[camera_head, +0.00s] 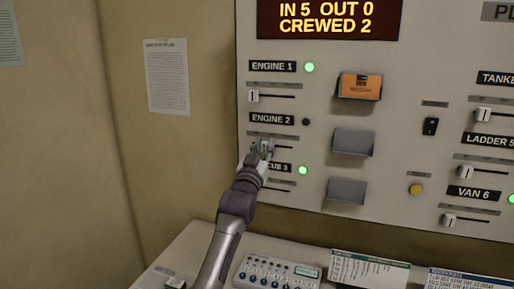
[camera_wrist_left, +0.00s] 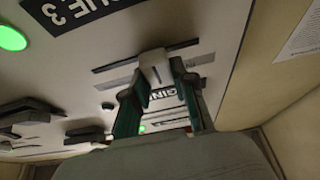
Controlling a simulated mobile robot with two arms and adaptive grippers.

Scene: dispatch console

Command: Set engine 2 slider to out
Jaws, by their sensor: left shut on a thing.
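The engine 2 slider sits below the ENGINE 2 label (camera_head: 270,119) on the upright panel in the head view. Its pale knob (camera_wrist_left: 155,66) shows between the green fingers in the wrist view. My left gripper (camera_head: 262,148) is shut on this knob. In the head view the gripper partly covers the knob and track; the knob appears left of the track's middle, with bare track (camera_head: 284,148) to its right. The small lamp (camera_head: 306,121) beside the label is dark. The slider's end markings are too small to read. My right gripper is not in view.
The engine 1 slider knob (camera_head: 253,96) is at its track's left end, with a green lamp (camera_head: 309,67) above. A display (camera_head: 328,18) reads IN 5 OUT 0 CREWED 2. Card pockets (camera_head: 352,142) jut out to the right. A keypad (camera_head: 277,273) lies on the desk below.

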